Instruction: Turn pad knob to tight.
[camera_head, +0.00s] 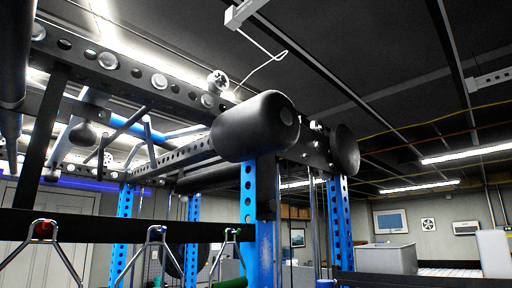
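A thick black cylindrical pad (242,127) sits near the middle of the head view, on a blue and black perforated rack. A second black pad (346,150) shows to its right, seen nearly end-on. A round light-grey knob-like piece (218,82) with a dark pattern shows above the left end of the near pad, at the perforated beam. I cannot tell for sure that it is the pad knob, nor read any tight or loose marking. Neither of my grippers is in view.
A dark horizontal bar (100,226) crosses the lower left, with metal handles (155,236) hanging from it. Blue perforated uprights (341,225) stand in the middle. A pale box (388,259) stands at the right. Lit strips (466,153) hang from the dark ceiling.

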